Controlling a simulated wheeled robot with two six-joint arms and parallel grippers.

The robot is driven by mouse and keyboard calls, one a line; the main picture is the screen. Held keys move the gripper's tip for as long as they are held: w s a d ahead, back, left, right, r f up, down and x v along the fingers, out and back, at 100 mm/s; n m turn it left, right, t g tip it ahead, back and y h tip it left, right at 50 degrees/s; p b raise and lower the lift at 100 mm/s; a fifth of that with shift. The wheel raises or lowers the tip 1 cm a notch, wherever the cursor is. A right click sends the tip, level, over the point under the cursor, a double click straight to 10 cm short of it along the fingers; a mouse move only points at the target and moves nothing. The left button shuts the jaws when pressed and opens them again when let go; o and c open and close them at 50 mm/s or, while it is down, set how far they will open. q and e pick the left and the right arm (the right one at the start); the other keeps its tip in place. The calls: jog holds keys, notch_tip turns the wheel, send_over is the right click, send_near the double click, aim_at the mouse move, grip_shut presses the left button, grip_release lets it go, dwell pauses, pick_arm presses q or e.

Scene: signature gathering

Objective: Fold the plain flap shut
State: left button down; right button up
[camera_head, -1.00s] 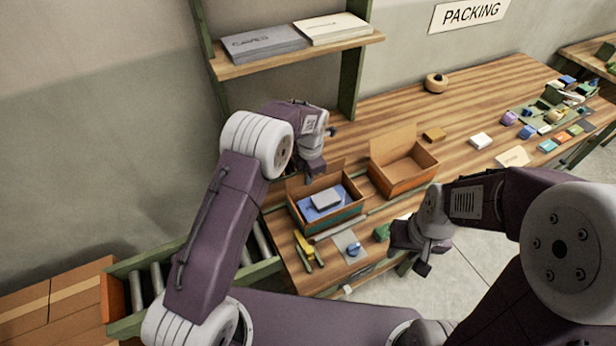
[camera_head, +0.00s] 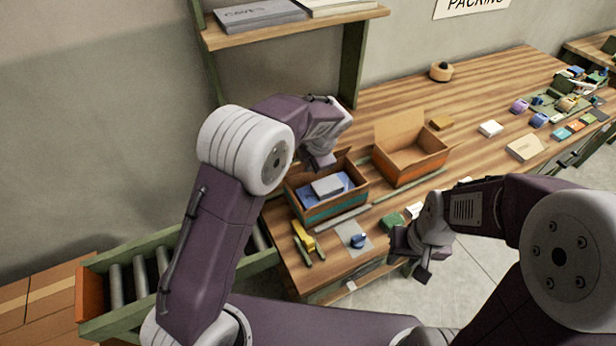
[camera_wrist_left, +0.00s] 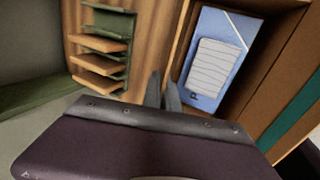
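The near box (camera_head: 335,208), brown cardboard with a teal stripe, stands open on the bench. A blue folder (camera_head: 340,196) with a pale lined pad (camera_head: 326,186) on it lies inside; both show in the left wrist view, the folder (camera_wrist_left: 212,25) and the pad (camera_wrist_left: 214,72). The box's back flap (camera_head: 346,166) stands up, partly hidden by my left gripper (camera_head: 325,162). In the left wrist view its fingers (camera_wrist_left: 163,88) are close together at the box's edge; contact with the flap is unclear. My right gripper (camera_head: 424,276) hangs by the bench's front edge, its finger opening unclear.
A second open box (camera_head: 412,165) with a raised back flap stands to the right. A yellow tool (camera_head: 303,238), a grey plate (camera_head: 352,238) and a green item (camera_head: 391,222) lie in front. A shelf (camera_head: 300,28) hangs behind. Bench (camera_head: 485,90) space is free at back right.

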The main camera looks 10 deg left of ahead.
pick_arm(q)
jog(key=shift+s+d+f+b, duration=0.1)
jog(key=shift+f+b, duration=0.35)
jog(key=shift+b, duration=0.05)
jog(key=shift+r+t+y+b, duration=0.3)
jog(key=shift+t, duration=0.1)
jog(key=shift+r, duration=0.1)
pick_arm(e)
notch_tip(320, 180, down, 3)
